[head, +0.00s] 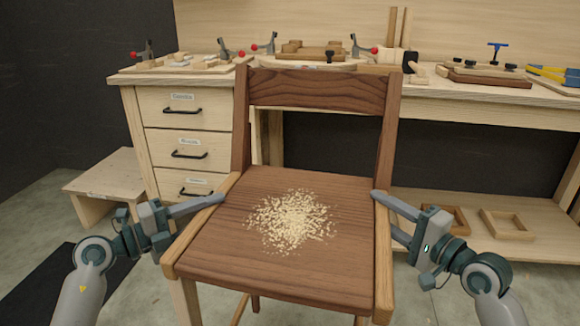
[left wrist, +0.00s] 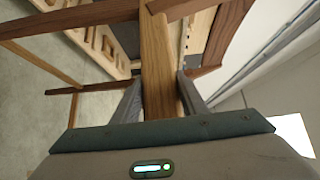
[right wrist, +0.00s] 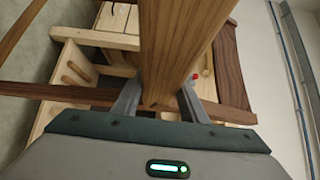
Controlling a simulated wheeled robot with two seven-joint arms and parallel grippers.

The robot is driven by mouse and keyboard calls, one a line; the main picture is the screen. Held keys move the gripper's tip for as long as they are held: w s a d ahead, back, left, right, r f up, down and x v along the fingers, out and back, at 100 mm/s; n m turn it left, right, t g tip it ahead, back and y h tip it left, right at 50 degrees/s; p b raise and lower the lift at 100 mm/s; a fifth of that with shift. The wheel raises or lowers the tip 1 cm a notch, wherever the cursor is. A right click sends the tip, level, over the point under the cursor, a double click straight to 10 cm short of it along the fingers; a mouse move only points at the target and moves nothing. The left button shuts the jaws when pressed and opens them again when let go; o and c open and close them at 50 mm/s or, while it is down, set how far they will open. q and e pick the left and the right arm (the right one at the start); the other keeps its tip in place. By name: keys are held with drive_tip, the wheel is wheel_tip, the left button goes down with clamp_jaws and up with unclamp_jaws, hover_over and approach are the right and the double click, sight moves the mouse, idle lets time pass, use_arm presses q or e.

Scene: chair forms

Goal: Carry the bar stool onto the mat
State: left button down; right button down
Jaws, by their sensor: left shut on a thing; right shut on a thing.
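The bar stool (head: 215,255) stands upright in front of me, with a dark wood seat, lighter side rails and a low backrest (head: 320,88). Pale shavings (head: 291,220) lie on its seat. My left gripper (head: 222,198) is shut on the left side rail; the rail shows between its fingers in the left wrist view (left wrist: 158,85). My right gripper (head: 376,196) is shut on the right side rail, also between the fingers in the right wrist view (right wrist: 165,80). The stool's feet are hidden, so I cannot tell whether it is off the floor. A dark mat (head: 50,285) lies at the lower left.
A workbench (head: 480,98) with drawers (head: 185,122) stands close behind the stool, with clamps and boards on top. A low wooden step (head: 105,180) stands at the left, behind the mat. Wooden frames (head: 508,224) lie on the bench's lower shelf.

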sight(200, 225)
use_arm(q)
drive_tip(key=shift+a+r, duration=0.1)
drive_tip(key=shift+r, duration=0.2)
use_arm(e)
drive_tip(key=shift+d+r, duration=0.1)
drive_tip(key=shift+r, duration=0.2)
